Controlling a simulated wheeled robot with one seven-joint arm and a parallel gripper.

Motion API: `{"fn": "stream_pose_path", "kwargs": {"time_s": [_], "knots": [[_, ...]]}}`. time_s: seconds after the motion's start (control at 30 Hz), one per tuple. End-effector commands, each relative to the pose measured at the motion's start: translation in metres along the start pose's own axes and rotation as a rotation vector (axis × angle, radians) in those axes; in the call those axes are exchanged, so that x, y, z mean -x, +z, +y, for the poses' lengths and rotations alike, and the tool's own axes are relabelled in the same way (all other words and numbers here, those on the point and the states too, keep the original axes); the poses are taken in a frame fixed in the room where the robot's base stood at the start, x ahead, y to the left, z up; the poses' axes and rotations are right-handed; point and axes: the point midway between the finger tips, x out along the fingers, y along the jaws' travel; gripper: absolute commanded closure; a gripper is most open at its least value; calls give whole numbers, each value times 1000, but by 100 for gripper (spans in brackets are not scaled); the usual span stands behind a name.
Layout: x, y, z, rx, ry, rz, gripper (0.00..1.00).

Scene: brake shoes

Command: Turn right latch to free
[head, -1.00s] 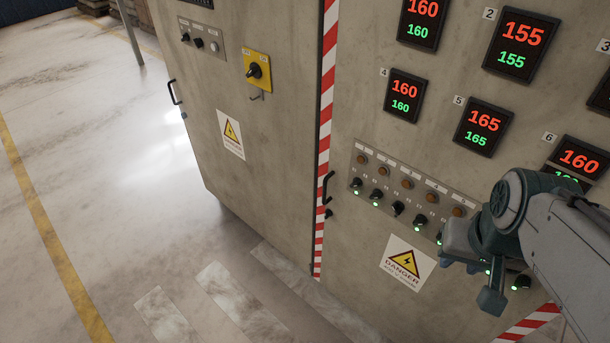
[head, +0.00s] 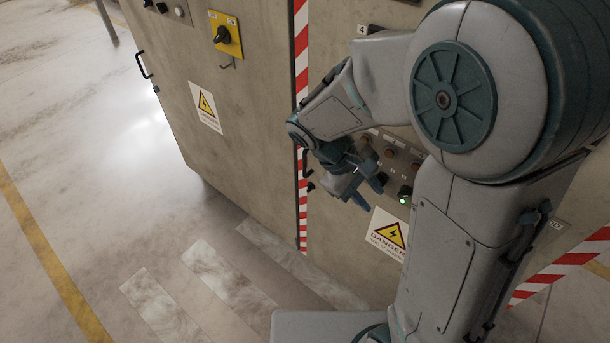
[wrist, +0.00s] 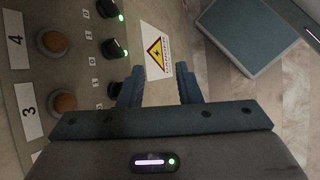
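A black door handle (head: 305,163) stands upright beside the striped edge of the right cabinet door in the head view. A small black part, possibly the latch (head: 310,187), sits just below it; its turn position is too small to tell. My gripper (head: 368,193) is to the right of both, in front of the cabinet near the switch panel and above the danger sign. In the wrist view my gripper (wrist: 160,88) has its two fingers apart with nothing between them. The handle and latch do not show in the wrist view.
The switch panel (wrist: 80,130) has black knobs, some with green lamps, and orange buttons, close to my fingers. A danger sign (head: 387,234) is below. My arm hides most displays. A yellow switch plate (head: 226,34) is on the left cabinet. The floor at left is clear.

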Motion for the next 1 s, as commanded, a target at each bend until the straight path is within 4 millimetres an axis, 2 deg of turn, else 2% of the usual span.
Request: {"fn": "stream_pose_path", "kwargs": {"time_s": [0.03,0.17,0.37,0.57,0.7,0.83,1.0], "knots": [[-8,-17,-5,78,54,-46,69],[-17,-54,-10,254,204,-149,69],[-29,-117,-30,512,463,-293,69],[-40,-185,-68,749,755,-412,69],[-49,-227,-103,889,960,-475,69],[-56,-256,-134,981,1115,-512,69],[-62,-274,-157,1042,1229,-534,69]]}}
